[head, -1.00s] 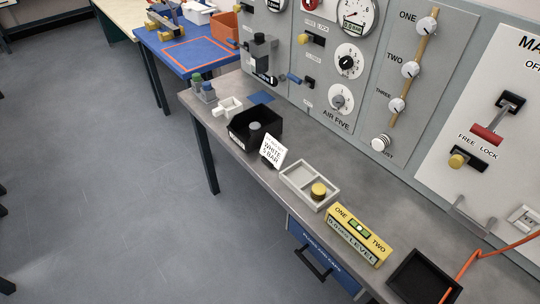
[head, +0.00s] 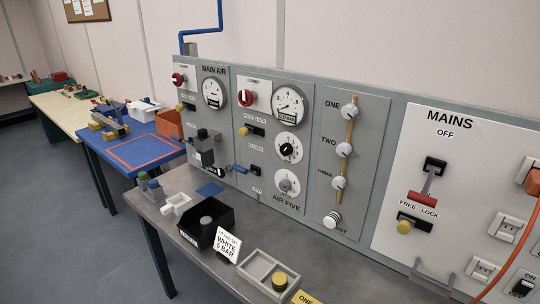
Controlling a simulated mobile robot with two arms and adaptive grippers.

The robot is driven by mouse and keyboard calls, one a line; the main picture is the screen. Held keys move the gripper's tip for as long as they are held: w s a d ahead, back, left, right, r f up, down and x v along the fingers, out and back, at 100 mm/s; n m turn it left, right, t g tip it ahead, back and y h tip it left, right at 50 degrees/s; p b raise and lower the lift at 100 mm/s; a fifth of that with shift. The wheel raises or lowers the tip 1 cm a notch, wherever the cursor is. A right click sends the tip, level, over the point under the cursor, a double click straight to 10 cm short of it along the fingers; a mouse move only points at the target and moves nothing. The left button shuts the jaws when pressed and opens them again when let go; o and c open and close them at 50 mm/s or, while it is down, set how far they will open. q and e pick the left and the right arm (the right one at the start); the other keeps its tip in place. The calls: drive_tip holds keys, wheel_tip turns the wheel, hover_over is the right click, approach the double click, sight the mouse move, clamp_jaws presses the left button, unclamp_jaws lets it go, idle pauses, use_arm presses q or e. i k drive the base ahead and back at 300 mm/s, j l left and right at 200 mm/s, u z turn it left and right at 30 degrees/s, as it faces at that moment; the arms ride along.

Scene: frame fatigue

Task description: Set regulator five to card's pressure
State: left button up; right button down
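A white card (head: 228,245) stands tilted on the bench, leaning by a black open box; its large print reads "WHITE 5 BAR", with a smaller line above too small to read surely. The AIR FIVE panel (head: 268,187) is on the grey wall board. It carries a round gauge (head: 288,102) with a small display below, a black-centred dial (head: 289,147) and a grey knob (head: 286,186) just above the AIR FIVE label. A red knob (head: 246,97) and a yellow knob (head: 244,131) sit at its left. The exact readings are too small to tell. Neither gripper is in view.
MAIN AIR panel (head: 192,82) is left; a panel with knobs ONE, TWO, THREE (head: 339,183) and the MAINS panel (head: 390,170) are right. The black box (head: 190,236), grey tray (head: 250,268) and yellow block (head: 305,298) stand on the bench. A blue table (head: 130,150) is left.

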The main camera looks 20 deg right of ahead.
sight(286, 150)
drive_tip(key=z, duration=0.4)
drive_tip(key=i+j+z, duration=0.15)
drive_tip(key=j+z, duration=0.15)
drive_tip(key=j, duration=0.15)
drive_tip(key=i+j+z, duration=0.25)
drive_tip(key=j, duration=0.2)
drive_tip(key=j+z, duration=0.3)
drive_tip(key=j, duration=0.15)
